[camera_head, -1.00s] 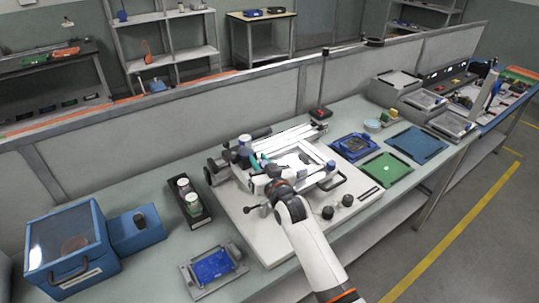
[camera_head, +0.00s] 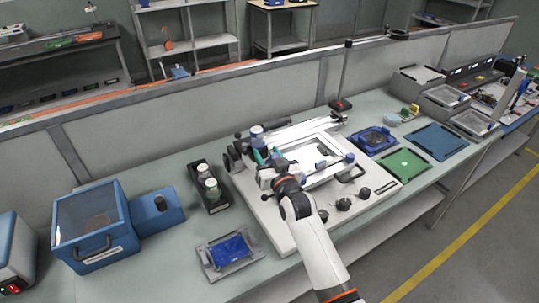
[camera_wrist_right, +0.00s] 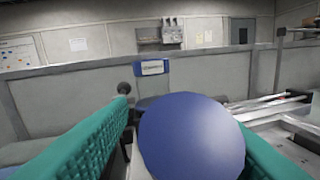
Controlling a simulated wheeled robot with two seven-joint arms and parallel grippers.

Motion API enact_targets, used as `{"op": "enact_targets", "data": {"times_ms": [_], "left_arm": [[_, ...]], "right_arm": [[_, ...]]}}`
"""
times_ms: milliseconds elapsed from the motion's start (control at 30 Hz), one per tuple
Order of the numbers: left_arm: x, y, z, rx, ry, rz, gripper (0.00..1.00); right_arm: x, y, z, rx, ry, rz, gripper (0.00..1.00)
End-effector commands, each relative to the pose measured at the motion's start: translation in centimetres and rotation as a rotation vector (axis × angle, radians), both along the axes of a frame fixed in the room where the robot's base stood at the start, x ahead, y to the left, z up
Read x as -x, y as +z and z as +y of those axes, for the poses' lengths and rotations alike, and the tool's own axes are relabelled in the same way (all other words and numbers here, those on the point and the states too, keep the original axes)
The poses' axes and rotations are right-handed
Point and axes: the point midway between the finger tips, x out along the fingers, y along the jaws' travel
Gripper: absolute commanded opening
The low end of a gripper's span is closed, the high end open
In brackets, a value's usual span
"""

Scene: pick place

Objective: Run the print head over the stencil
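The screen printer stands on a white base (camera_head: 290,237) in the middle of the bench. Its stencil frame (camera_head: 334,145) is white with a lighter window. My right gripper (camera_head: 263,158) is at the left part of the printer, its teal fingers against the print head, which it partly hides. In the right wrist view the teal fingers of my right gripper (camera_wrist_right: 185,118) stand on both sides of a round blue knob (camera_wrist_right: 192,140) and appear to close on it. A blue-capped jar (camera_head: 257,134) is just behind the fingers. My left gripper is not in view.
A blue box with a clear lid (camera_head: 92,220) stands at left. A black tray with jars (camera_head: 209,188) is beside the printer. A blue board in a fixture (camera_head: 231,250) lies in front. Green (camera_head: 405,165) and blue (camera_head: 437,140) mats lie right. A partition (camera_head: 200,120) runs behind.

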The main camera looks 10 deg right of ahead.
Motion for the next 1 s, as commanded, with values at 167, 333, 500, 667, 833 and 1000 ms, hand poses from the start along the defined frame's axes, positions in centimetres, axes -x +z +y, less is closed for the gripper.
{"op": "enact_targets", "data": {"times_ms": [167,333,500,667,833,1000], "left_arm": [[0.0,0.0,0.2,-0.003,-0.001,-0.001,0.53],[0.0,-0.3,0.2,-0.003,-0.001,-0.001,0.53],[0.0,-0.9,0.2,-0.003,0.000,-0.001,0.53],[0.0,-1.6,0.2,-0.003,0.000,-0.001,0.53],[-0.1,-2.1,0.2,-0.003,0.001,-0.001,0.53],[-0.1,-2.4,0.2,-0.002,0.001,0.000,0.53]], "right_arm": [[0.0,0.0,-0.1,0.001,-0.002,-0.001,0.45],[1.0,-0.1,-0.3,0.001,-0.002,0.001,0.45],[3.7,-0.3,-0.8,0.002,-0.002,0.000,0.45],[7.0,-0.3,-1.3,0.001,-0.001,0.000,0.45],[9.9,-0.2,-1.8,0.002,0.000,0.000,0.45],[11.5,-0.1,-2.1,0.002,0.000,0.001,0.45]]}}
